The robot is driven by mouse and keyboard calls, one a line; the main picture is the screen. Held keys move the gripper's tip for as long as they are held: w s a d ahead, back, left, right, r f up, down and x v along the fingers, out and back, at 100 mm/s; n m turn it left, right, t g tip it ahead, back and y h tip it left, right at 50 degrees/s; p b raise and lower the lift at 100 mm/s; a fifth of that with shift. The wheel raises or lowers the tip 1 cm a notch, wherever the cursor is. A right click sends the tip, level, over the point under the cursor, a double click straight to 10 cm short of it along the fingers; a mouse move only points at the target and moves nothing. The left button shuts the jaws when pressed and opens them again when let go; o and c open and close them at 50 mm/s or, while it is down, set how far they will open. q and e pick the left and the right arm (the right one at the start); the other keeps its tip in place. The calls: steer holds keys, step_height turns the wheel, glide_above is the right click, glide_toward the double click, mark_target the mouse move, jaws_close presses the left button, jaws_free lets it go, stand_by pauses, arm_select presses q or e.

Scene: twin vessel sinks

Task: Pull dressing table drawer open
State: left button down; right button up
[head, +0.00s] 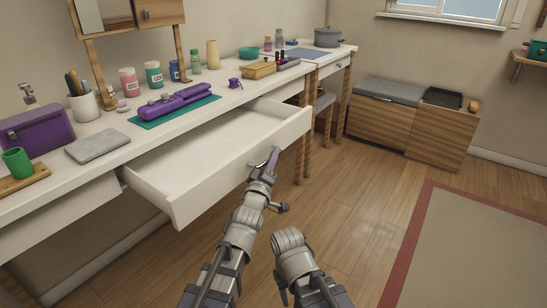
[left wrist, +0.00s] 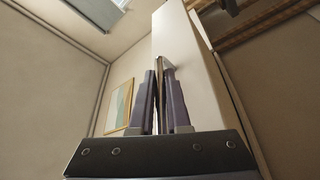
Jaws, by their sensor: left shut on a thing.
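The white dressing table drawer (head: 200,165) stands well out from under the white tabletop, and its empty inside shows in the head view. My left gripper (head: 273,158) is at the drawer's front panel, shut on the drawer handle. In the left wrist view, the two purple fingers of my left gripper (left wrist: 163,95) close around the dark, thin handle (left wrist: 158,80), beside the pale drawer front (left wrist: 188,60). The fingers hide much of the handle.
The dressing table top (head: 225,97) holds a purple case (head: 38,130), a grey slab (head: 97,146), a cup of brushes (head: 84,105) and several jars. A wooden bench (head: 377,122) stands at the back. Open floor (head: 345,200) and a red-edged rug (head: 480,250) lie to the right.

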arm_select(q)
steer(key=c, duration=0.9)
jaws_free()
steer(key=b+v, duration=0.1)
steer(key=v, duration=0.6)
steer(key=shift+s+a+f+b, duration=0.1)
steer(key=shift+s+b, duration=0.25)
steer(key=shift+s, duration=0.05)
arm_select(e)
steer(key=shift+s+a+f, duration=0.55)
steer(key=shift+s+f, duration=0.15)
steer(key=shift+f, duration=0.15)
